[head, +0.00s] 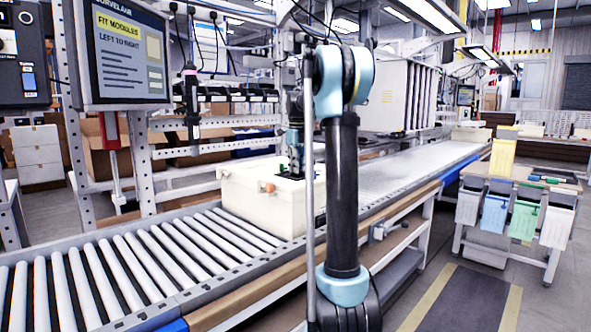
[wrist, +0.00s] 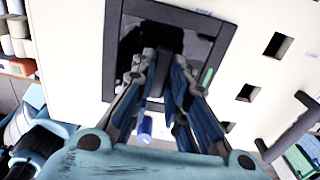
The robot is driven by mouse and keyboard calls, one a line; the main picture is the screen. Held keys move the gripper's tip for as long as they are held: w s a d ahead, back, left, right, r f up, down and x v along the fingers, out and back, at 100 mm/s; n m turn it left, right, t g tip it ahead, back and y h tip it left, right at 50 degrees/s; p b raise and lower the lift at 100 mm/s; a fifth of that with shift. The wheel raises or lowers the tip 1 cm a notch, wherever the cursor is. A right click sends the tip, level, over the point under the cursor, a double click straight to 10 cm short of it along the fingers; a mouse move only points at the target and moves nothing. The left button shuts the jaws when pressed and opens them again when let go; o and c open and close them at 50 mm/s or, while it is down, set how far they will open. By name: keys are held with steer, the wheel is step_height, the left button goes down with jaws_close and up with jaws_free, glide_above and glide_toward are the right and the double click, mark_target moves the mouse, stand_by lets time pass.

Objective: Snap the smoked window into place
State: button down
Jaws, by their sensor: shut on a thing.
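The smoked window (wrist: 135,42) shows there as a dark pane within the dark frame (wrist: 113,50). My gripper (wrist: 163,68) is shut on the smoked window by a dark upright part between its fingers. Whether the pane is seated in the frame or just above it I cannot tell. In the head view my gripper (head: 293,165) is at the housing's top, partly behind my arm.
Several square holes (wrist: 278,45) lie beside the frame, and a black handle (wrist: 290,125) is at the right. The roller conveyor (head: 110,265) is clear to the left. A screen (head: 125,50) and a hanging tool (head: 190,95) stand behind; coloured bins (head: 495,213) are at the right.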

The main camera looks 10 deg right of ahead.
steer(key=c, duration=1.5)
jaws_free()
steer(key=shift+r, duration=0.1)
step_height(320, 180, up, 12)
steer(key=shift+w+f, duration=0.1)
steer(key=shift+f, duration=0.05)
